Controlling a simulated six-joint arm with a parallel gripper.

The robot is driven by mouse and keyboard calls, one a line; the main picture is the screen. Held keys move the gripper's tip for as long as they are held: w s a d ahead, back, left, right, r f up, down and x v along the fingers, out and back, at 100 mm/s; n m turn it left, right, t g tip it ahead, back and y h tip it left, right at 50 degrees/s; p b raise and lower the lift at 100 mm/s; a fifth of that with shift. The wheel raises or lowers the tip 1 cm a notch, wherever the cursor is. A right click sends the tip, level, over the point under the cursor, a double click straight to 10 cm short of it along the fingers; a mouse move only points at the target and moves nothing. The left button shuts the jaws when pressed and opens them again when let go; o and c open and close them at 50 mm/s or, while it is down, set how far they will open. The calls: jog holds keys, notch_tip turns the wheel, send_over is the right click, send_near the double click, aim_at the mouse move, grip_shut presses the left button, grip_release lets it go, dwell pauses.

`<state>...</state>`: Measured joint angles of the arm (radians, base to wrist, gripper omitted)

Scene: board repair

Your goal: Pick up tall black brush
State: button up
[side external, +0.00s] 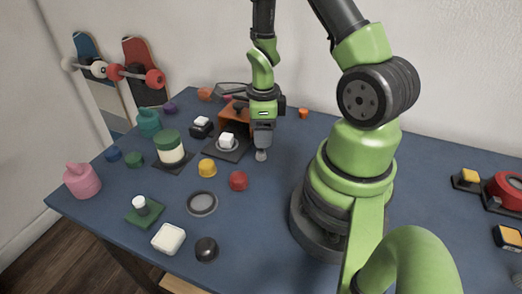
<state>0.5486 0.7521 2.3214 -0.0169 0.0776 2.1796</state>
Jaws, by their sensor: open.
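I cannot pick out a tall black brush with certainty. A small dark upright piece with a white top (140,207) stands on a green square base (152,215) at the front left of the blue table. A black rounded piece (206,250) sits at the front edge. My gripper (261,155) points down over the middle of the table, beside the dark square plate (236,152) with a white block on it. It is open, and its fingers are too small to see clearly.
Nearby stand a yellow piece (207,167), a red piece (238,181), a round grey-rimmed disc (201,203) and a green-lidded jar (169,147). An orange-brown box (233,113) is behind my gripper. The front middle of the table (255,225) is clear.

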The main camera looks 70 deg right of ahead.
aim_at(261, 151)
jog(key=f, duration=0.4)
jog(key=shift+w+a, duration=0.1)
jog(key=shift+a, duration=0.2)
jog(key=c, duration=1)
